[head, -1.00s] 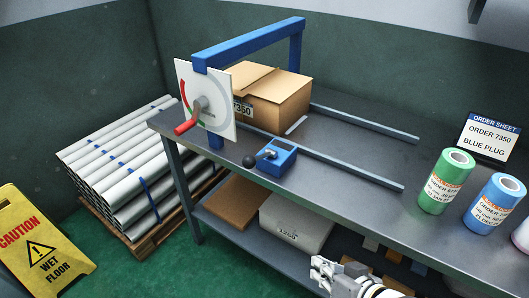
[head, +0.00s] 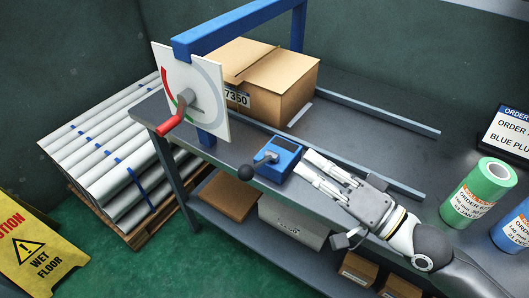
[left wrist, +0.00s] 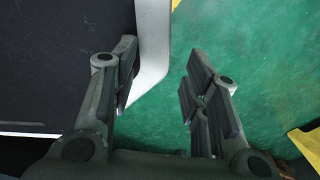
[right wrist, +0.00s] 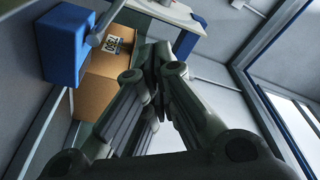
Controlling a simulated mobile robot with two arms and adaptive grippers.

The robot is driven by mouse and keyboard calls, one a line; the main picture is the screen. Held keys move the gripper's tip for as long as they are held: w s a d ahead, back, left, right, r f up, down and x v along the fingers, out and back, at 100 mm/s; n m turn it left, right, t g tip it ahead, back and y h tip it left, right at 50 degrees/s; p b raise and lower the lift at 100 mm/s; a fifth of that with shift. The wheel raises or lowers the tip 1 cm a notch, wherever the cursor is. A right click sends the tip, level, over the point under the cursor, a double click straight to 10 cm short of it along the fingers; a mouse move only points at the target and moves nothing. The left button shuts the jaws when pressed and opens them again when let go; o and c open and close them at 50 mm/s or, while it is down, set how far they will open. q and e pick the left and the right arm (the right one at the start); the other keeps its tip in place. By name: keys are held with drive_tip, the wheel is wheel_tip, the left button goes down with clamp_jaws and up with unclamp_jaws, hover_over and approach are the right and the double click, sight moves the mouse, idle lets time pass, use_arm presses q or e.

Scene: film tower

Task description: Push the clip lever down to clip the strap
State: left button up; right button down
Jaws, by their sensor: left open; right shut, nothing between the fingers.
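The blue clip block (head: 278,160) sits at the bench's front edge. Its grey lever ends in a black ball knob (head: 246,172) that sticks out to the left past the edge. My right gripper (head: 301,163) is shut and empty, just right of the block; contact is not clear. In the right wrist view, the clip block (right wrist: 65,45) is left of the gripper's tips (right wrist: 157,57), and part of the grey lever (right wrist: 105,22) shows. My left gripper (left wrist: 162,60) is open and empty, over green floor. I cannot make out a strap for certain; a pale strip (head: 300,114) lies by the box.
A cardboard box (head: 262,80) stands between rails (head: 378,115) behind the clip. A dial plate with a red-handled crank (head: 172,124) hangs at the left from a blue frame. A green roll (head: 480,195) stands at right. The bench has bare room between rails and roll.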

drive_tip(key=r+p, duration=0.1)
drive_tip(key=p, duration=0.2)
hover_over(259, 163)
drive_tip(key=w+d, duration=0.2)
use_arm(q)
drive_tip(key=r, duration=0.3)
drive_tip(key=shift+w, duration=0.4)
use_arm(e)
drive_tip(key=s+f, duration=0.1)
drive_tip(key=s, duration=0.1)
drive_tip(key=s+a+f, duration=0.1)
drive_tip(key=shift+s+f, duration=0.2)
drive_tip(key=shift+s, duration=0.15)
drive_tip(key=shift+a, duration=0.1)
